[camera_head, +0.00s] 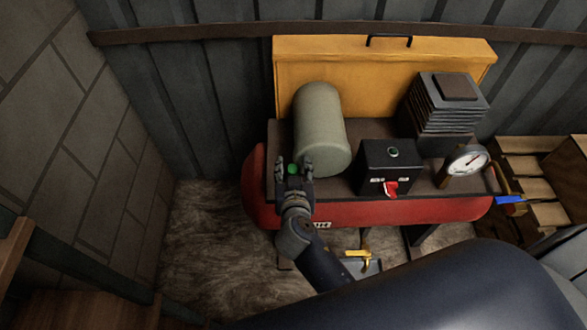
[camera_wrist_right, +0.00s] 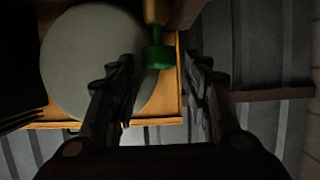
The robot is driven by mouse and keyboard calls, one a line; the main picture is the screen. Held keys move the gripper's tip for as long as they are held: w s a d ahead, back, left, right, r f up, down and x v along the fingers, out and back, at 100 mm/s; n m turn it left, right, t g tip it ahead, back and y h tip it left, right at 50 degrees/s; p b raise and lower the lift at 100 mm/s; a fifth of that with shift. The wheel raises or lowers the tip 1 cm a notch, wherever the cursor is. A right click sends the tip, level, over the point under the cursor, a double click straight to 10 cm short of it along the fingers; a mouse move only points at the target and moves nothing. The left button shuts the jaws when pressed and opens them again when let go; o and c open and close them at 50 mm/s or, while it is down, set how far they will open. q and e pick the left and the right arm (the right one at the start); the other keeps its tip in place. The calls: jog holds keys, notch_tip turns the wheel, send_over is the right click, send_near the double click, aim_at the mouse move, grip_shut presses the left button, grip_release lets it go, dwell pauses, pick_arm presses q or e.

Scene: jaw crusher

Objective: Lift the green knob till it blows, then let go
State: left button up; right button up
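The green knob (camera_head: 293,169) shows between the two fingers of my right gripper (camera_head: 294,163), at the left end of the compressor, in front of the grey-green cylinder. In the right wrist view the knob (camera_wrist_right: 158,57) sits on a brass-coloured stem (camera_wrist_right: 156,14). There my right gripper (camera_wrist_right: 157,65) is open, one finger on each side of the knob, with visible gaps on both sides. The knob is near the level of the fingertips. My left gripper is in neither view.
The grey-green cylinder (camera_head: 322,120) stands close behind the gripper. A black box (camera_head: 388,168) with a green button and red switch, a round gauge (camera_head: 467,160) and a finned block (camera_head: 446,103) are to the right. The red tank (camera_head: 380,212) lies below; an orange panel (camera_head: 385,65) stands behind.

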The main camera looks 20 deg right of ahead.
jog(key=shift+s+a, duration=0.15)
jog(key=shift+s, duration=0.2)
jog(key=v, duration=1.1)
jog(key=shift+r, duration=0.15)
